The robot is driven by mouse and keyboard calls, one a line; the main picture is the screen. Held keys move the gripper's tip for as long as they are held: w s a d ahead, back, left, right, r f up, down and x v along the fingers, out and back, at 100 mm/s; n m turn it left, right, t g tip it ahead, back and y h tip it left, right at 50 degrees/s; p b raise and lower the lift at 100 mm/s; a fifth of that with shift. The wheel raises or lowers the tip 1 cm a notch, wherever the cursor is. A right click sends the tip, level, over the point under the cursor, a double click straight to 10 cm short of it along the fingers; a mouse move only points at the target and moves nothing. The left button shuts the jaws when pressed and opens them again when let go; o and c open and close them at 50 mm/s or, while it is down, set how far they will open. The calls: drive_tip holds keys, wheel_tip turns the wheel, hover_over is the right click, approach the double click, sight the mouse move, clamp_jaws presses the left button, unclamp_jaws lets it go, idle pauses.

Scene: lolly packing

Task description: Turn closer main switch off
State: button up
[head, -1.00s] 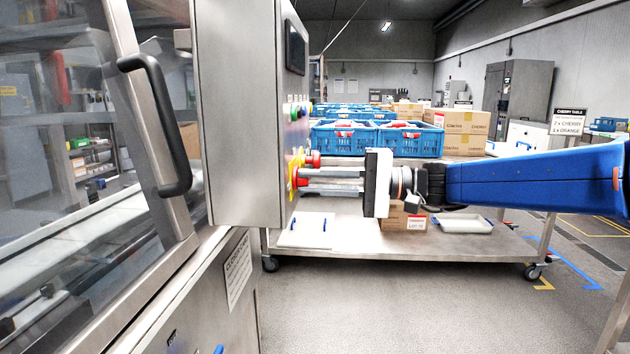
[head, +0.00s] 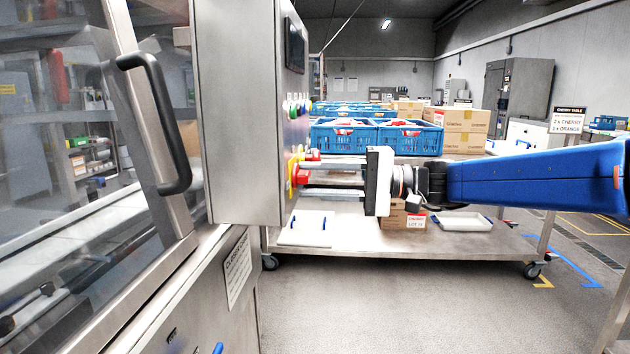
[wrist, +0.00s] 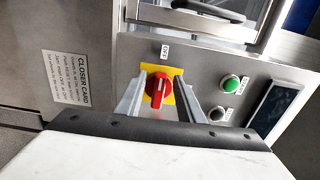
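The closer main switch (wrist: 158,90) is a red rotary knob on a yellow plate (wrist: 178,90) in the wrist view. Its grip bar stands roughly upright in the picture, its pale mark towards the OFF label (wrist: 165,50) above. In the head view the red knob (head: 299,177) sits on the side of the steel control box (head: 238,110). My gripper (head: 309,178) is level with it, fingers pointing at the panel. The fingers stand apart, one on each side of the knob, as the wrist view (wrist: 160,104) also shows. I cannot tell whether either touches it.
A green button (wrist: 229,84) and a dark button (wrist: 217,113) sit right of the switch. A closer card (wrist: 70,78) is on the left. Behind my gripper stands a steel trolley (head: 380,238) with blue crates (head: 343,138). A glazed door with a black handle (head: 160,125) is on the left.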

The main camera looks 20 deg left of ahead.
drive_tip(key=v, duration=1.7)
drive_tip(key=shift+d, duration=0.15)
drive_tip(key=shift+s, duration=0.1)
drive_tip(key=s+d+f+m+t+h, duration=0.15)
drive_tip(key=s+d+f+h, duration=0.25)
drive_tip(key=s+d+f, duration=0.4)
drive_tip(key=s+d+f+m+t+h, duration=0.1)
drive_tip(key=s+d+f+t+h, duration=0.25)
drive_tip(key=s+f, duration=0.4)
drive_tip(key=s+d+f+t+h, duration=0.2)
drive_tip(key=s+d+f+h, duration=0.2)
drive_tip(key=d+f, duration=0.3)
drive_tip(key=s+d+f+t+h, duration=0.2)
drive_tip(key=s+d+f+h, duration=0.2)
drive_tip(key=d, duration=1)
wheel_tip(320, 180, down, 4)
drive_tip(key=shift+r+h, duration=0.1)
drive_tip(key=shift+h, duration=0.85)
drive_tip(key=shift+c, duration=0.4)
